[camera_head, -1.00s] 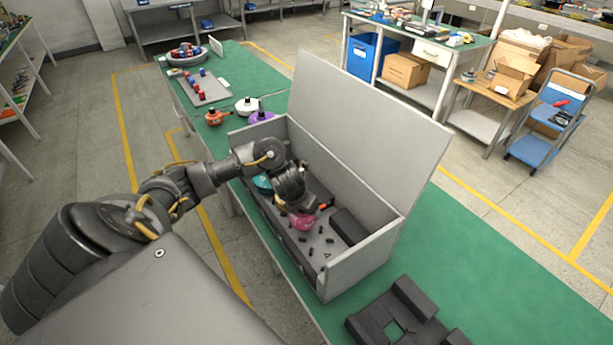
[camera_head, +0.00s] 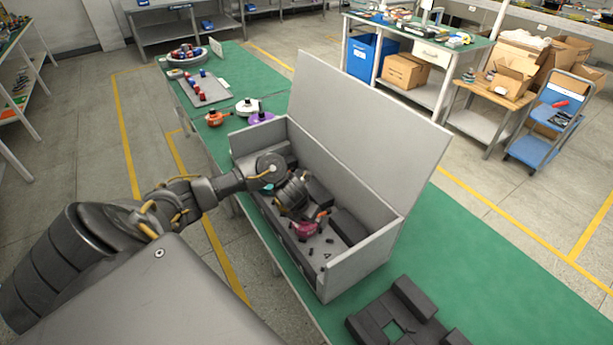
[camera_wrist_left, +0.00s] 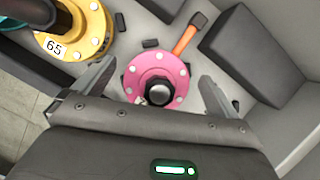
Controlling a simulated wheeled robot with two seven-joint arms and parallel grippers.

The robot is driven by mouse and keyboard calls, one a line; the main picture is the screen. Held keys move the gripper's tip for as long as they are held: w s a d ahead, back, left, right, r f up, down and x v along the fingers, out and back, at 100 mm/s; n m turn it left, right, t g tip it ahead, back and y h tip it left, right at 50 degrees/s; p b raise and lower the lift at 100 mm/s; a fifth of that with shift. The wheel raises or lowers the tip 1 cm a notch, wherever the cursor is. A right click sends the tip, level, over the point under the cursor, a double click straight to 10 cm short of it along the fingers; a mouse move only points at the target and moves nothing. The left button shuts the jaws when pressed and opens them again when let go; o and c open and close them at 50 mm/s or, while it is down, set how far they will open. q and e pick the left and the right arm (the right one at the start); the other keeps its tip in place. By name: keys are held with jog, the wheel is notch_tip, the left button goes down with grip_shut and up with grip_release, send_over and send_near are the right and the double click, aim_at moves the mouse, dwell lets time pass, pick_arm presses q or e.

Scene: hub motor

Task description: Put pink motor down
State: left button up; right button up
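The pink motor (camera_head: 305,229) is inside the open grey box (camera_head: 357,277), toward its near right part. In the left wrist view the pink motor (camera_wrist_left: 158,76) is a round flange with bolts and a dark central shaft, seen from above. An orange bar (camera_wrist_left: 187,40) with a dark end reaches out from its upper right edge. My left gripper (camera_wrist_left: 157,88) has its two fingers apart, one on each side of the motor, with gaps showing between fingers and motor. In the head view my wrist partly hides this area. My right gripper is not in view.
A yellow motor marked 65 (camera_wrist_left: 92,22) lies close to the left finger. Dark foam blocks (camera_head: 349,226) and small black pieces are in the box. The raised lid (camera_head: 365,115) stands behind. A dark foam insert (camera_head: 405,318) lies on the green table.

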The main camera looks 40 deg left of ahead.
pick_arm(q)
jog(key=shift+r, duration=0.15)
jog(key=p+v, duration=0.4)
jog(key=v, duration=0.7)
jog(key=shift+s+r, duration=0.25)
jog(key=shift+r, duration=0.1)
dwell(0.5)
